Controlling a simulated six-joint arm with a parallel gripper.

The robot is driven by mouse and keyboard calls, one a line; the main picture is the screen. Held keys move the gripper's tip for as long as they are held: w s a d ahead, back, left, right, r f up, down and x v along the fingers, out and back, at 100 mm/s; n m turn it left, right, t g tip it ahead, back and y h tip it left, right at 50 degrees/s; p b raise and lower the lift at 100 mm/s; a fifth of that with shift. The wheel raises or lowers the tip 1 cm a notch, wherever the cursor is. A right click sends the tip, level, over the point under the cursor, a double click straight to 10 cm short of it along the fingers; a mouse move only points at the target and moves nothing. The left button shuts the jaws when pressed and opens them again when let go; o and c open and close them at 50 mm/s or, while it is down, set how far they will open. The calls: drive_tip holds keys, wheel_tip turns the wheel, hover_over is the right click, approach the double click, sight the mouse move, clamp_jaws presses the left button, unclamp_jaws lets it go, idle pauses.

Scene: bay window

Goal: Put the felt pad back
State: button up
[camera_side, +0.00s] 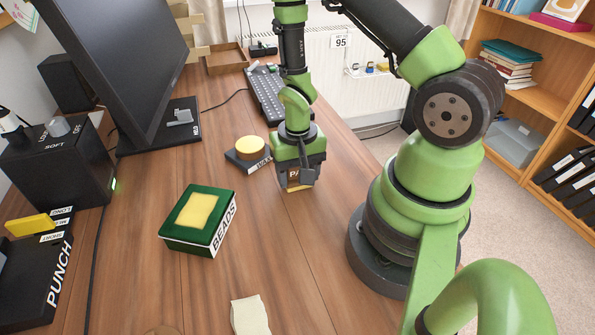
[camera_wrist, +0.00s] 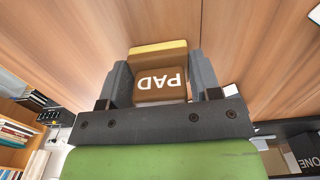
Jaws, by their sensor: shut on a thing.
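My gripper (camera_side: 298,178) points down over the desk, just right of a small dark base with a round yellow top. In the wrist view, the fingers of my gripper (camera_wrist: 161,72) are shut on the felt pad, a brown block (camera_wrist: 160,86) lettered PAD with a pale yellow felt layer on its far face. In the side view, the pad (camera_side: 297,188) shows partly between the fingers, yellow layer downward. It is low over the wood; I cannot tell whether it touches the desk.
A green BEADS box (camera_side: 200,222) with a yellow top stands left of my gripper. The dark base with the yellow disc (camera_side: 250,150) is close by. A SOFT box (camera_side: 60,165), a PUNCH holder (camera_side: 45,275), a monitor (camera_side: 115,60) and a keyboard (camera_side: 264,95) stand around. Bare wood lies in front.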

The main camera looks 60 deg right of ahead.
drive_tip(key=shift+f, duration=0.1)
drive_tip(key=o, duration=0.9)
wheel_tip(320, 180, up, 12)
drive_tip(key=shift+r, duration=0.1)
drive_tip(key=s+a+r+n+t+y, duration=0.1)
drive_tip(key=s+a+r+n+t, duration=0.1)
drive_tip(key=r, duration=0.7)
drive_tip(key=s+a+r+n+t+y, duration=0.1)
drive_tip(key=s+a+r+n+t, duration=0.2)
drive_tip(key=s+a+r+t, duration=0.2)
wheel_tip(320, 180, up, 4)
drive_tip(key=shift+s+a+r, duration=0.15)
drive_tip(key=shift+s+a, duration=0.2)
drive_tip(key=shift+a, duration=0.8)
